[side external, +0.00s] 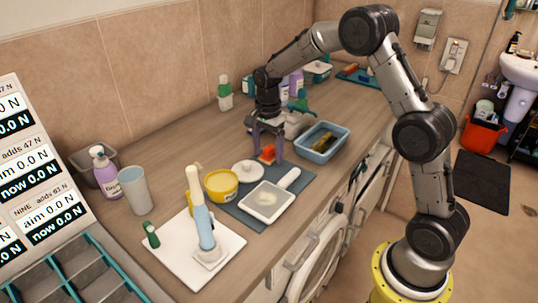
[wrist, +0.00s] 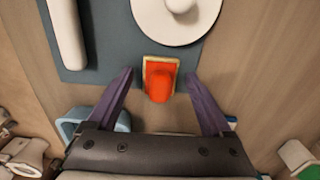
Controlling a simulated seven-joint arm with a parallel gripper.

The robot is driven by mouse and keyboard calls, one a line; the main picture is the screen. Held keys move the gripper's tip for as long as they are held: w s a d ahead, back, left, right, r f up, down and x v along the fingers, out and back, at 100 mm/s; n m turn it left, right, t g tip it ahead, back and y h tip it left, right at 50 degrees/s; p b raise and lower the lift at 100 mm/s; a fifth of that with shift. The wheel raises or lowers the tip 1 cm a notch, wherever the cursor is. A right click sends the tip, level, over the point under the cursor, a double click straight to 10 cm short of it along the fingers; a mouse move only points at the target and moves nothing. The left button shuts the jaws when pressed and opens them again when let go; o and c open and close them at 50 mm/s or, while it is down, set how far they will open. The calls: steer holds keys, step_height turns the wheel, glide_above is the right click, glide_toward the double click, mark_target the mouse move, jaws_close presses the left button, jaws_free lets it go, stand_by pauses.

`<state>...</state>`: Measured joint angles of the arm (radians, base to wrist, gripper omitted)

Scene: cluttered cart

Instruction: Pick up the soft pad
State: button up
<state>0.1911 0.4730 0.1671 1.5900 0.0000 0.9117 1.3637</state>
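A small orange-red piece on a pale tan base, which looks like the soft pad (side external: 266,153), sits at the edge of the grey-blue mat (side external: 232,205). It also shows in the wrist view (wrist: 160,80), beside a round white lid (wrist: 176,18). My gripper (side external: 267,158) is low over the counter with its two purple fingers apart. In the wrist view, the fingers of my gripper (wrist: 160,76) stand on either side of the pad with a gap on each side. Nothing is held. Whether the fingertips touch the counter cannot be told.
A blue tray (side external: 341,145) with dark and yellow contents stands right of my gripper. A white long-handled dish (side external: 264,201) and a yellow tub (side external: 221,185) stand in front. A white board (side external: 167,243) holds a blue-handled brush. Bottles crowd behind. Bare counter lies back left.

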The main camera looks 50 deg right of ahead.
steer(key=c, duration=1.2)
steer(key=shift+c, duration=0.2)
steer(key=shift+r, duration=0.2)
steer(key=shift+r, duration=0.6)
steer(key=s+a+r, duration=0.2)
steer(key=s+r, duration=0.9)
steer(key=s, duration=0.2)
steer(key=shift+s+a+r, duration=0.25)
steer(key=shift+s+a, duration=0.05)
steer(key=shift+s, duration=0.1)
